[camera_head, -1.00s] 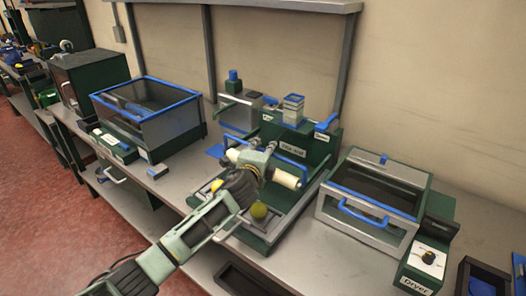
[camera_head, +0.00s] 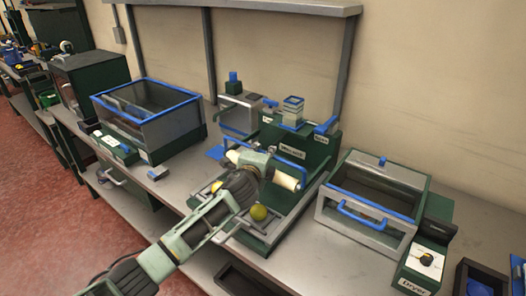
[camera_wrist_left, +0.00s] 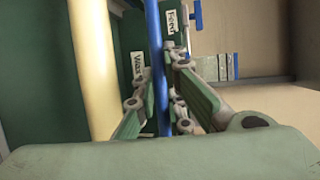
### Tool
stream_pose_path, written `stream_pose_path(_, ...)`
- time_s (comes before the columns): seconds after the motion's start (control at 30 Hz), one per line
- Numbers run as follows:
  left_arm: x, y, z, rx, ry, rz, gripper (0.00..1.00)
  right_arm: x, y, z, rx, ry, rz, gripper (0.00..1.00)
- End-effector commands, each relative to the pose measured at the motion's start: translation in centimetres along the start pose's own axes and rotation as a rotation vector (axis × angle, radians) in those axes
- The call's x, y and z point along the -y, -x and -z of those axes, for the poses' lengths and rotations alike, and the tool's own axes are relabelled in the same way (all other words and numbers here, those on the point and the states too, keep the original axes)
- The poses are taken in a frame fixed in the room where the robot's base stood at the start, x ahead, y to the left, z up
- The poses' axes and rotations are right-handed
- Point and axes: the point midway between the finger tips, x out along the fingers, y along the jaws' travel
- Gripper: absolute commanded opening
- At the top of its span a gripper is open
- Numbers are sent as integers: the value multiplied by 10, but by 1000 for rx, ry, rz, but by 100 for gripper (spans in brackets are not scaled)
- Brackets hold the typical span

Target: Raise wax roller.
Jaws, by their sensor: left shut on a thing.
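The wax roller (camera_head: 287,180) is a cream cylinder low on the front of the green wax machine (camera_head: 318,150). It lies level, partly hidden by my left gripper. A blue bar handle (camera_head: 293,172) runs beside it. My left gripper (camera_head: 262,166) comes in from the front left and is shut on this blue bar. In the left wrist view the blue bar (camera_wrist_left: 154,45) passes between the fingers (camera_wrist_left: 163,108), with the cream roller (camera_wrist_left: 92,70) just left of them, apart from the fingers. My right gripper is not in view.
A yellow-green fruit (camera_head: 259,212) sits on the machine's front rails, and a yellow one (camera_head: 216,187) lies left of my arm. A clear-lidded box with blue edges (camera_head: 150,115) stands left. The dryer (camera_head: 370,200) stands close at the right.

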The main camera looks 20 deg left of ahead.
Motion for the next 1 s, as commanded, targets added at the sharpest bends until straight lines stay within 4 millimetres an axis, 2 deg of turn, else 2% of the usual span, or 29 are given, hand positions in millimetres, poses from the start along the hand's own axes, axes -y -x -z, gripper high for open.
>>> stream_pose_path(0.27, 14, 0, -1, 0, -3, -20, 0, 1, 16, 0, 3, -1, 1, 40)
stream_pose_path(0.57, 40, -2, 0, 1, -28, -84, 0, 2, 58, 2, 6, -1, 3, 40)
stream_pose_path(0.8, 68, -13, 4, 2, -28, -79, 0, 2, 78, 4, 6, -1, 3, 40)
stream_pose_path(1.0, 95, -29, 11, 2, -28, -78, 0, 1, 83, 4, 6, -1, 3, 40)
